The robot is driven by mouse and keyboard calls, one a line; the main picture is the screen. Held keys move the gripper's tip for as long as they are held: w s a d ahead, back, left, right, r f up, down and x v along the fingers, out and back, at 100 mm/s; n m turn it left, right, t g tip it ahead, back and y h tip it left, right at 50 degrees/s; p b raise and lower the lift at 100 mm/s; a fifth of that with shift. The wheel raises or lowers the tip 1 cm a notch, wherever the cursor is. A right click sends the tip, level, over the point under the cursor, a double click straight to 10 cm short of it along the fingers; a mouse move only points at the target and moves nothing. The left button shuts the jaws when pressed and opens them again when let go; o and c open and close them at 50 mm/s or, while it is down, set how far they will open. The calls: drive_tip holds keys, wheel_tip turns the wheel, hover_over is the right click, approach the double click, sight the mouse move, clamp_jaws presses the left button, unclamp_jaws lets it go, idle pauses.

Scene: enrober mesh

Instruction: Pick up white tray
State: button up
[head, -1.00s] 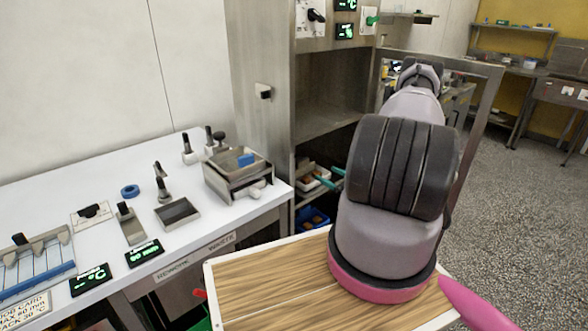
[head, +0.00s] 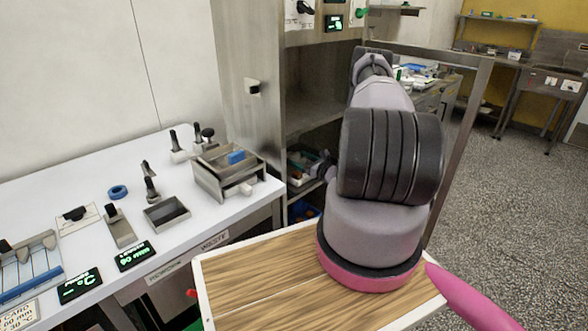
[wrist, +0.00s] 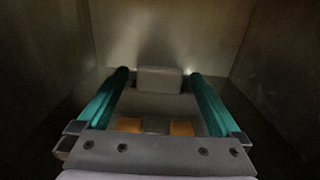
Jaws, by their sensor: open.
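My gripper (wrist: 158,76) is open, with one teal finger to each side of the tray in the picture. I cannot tell whether the fingers touch it. In the head view, part of a pale tray (head: 298,181) shows on a shelf inside the steel cabinet, and my wrist covers much of it. The fingers are hidden there.
The steel cabinet's walls (wrist: 262,62) stand close around my gripper. A blue bin (head: 303,211) sits lower in the cabinet. A white counter (head: 85,180) with tools and a steel box (head: 235,181) is at left. Open floor (head: 520,200) lies at right.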

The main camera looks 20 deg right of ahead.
drive_tip(key=shift+w, duration=0.1)
clamp_jaws()
idle(0.3)
